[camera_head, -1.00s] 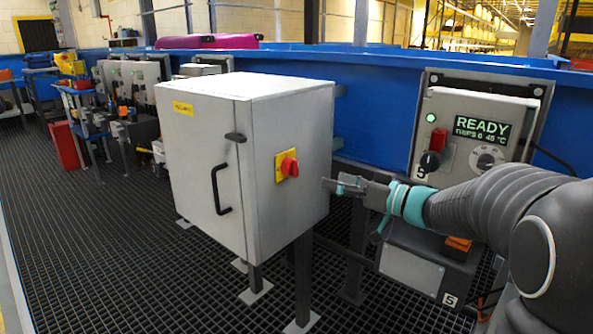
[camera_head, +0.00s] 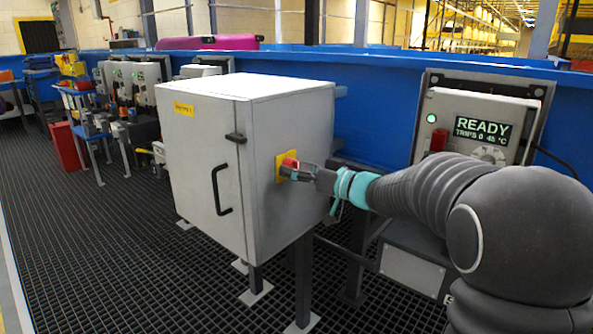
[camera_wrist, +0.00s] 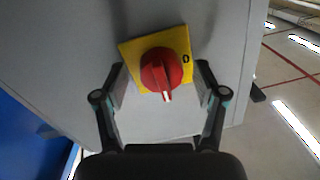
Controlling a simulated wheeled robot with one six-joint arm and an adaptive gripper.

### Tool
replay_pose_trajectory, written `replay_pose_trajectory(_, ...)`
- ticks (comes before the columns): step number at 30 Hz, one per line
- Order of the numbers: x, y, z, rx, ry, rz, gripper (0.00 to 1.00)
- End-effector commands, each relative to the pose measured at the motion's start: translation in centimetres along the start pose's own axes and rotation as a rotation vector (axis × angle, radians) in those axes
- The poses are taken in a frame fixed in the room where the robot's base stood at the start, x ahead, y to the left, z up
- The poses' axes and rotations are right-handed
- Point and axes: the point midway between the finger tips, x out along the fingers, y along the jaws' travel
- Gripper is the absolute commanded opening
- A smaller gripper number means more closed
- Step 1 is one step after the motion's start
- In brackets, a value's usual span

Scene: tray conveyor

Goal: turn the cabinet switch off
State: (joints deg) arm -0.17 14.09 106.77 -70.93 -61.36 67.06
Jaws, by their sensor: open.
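The grey cabinet (camera_head: 205,170) stands on legs, its door closed. Its switch is a red rotary knob (camera_wrist: 161,70) on a yellow plate (camera_wrist: 181,41), on the cabinet's right side. In the wrist view the knob's white pointer mark points down toward my gripper, and a "0" mark shows at the plate's right. My gripper (camera_wrist: 162,80) is open, one finger on each side of the knob, with gaps visible between fingers and knob. In the head view my gripper (camera_head: 291,170) is at the knob and hides part of it and its plate.
A control panel (camera_head: 483,115) with a "READY" display and a green light stands behind my arm at the right. A blue conveyor wall (camera_head: 385,110) runs behind the cabinet. A black door handle (camera_head: 219,188) sticks out of the cabinet front. Grated floor (camera_head: 120,260) lies clear in front.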

Motion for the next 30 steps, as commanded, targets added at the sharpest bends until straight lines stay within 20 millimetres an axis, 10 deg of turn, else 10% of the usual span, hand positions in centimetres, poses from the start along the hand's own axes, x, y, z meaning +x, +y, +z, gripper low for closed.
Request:
replay_pose_trajectory(2, -0.01, 0.0, 0.0, 0.0, 0.0, 0.0, 0.71)
replay_pose_trajectory(10, -0.03, 0.0, 0.0, 0.0, 0.0, 0.0, 0.11)
replay_pose_trajectory(30, -0.08, 0.1, -0.06, -0.261, -0.019, 0.007, 0.11)
